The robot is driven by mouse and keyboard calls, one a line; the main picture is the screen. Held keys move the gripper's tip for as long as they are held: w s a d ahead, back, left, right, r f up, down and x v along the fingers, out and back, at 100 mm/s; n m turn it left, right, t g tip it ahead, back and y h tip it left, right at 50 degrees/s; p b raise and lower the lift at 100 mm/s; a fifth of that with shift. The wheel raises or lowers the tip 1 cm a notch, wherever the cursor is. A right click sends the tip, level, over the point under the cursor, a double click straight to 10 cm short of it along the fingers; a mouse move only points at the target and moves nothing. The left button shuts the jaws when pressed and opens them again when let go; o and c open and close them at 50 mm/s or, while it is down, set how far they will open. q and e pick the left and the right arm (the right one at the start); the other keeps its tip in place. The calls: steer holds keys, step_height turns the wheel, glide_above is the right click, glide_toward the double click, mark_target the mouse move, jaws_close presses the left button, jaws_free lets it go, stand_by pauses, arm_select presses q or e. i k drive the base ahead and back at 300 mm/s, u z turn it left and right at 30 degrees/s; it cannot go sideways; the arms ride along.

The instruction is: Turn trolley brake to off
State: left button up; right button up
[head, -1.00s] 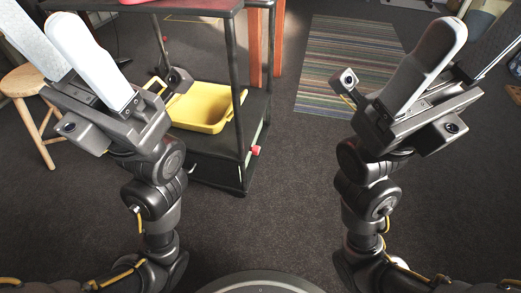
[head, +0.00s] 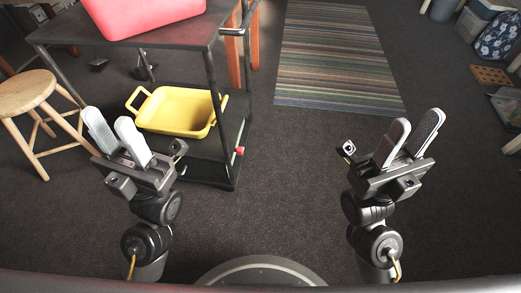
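The dark trolley (head: 232,110) stands at the left, with an upper top, a lower shelf and thin upright posts. A small red part (head: 239,151) sticks out low on its right side; I cannot tell for sure whether it is the brake, or its setting. My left gripper (head: 108,119) points up in front of the trolley's left part, with its two pale fingers apart and nothing between them. My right gripper (head: 416,119) is over bare floor at the right, away from the trolley, with its fingers apart and empty.
A yellow tray (head: 150,107) sits on the trolley's lower shelf and a red bin (head: 150,14) on its top. A wooden stool (head: 28,90) stands left of it. A striped rug (head: 335,60) lies behind. The carpet between my grippers is clear. Boxes stand far right.

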mark_target(239, 151)
steer(key=z, duration=1.05)
steer(key=i, duration=3.75)
steer(key=u, duration=3.7)
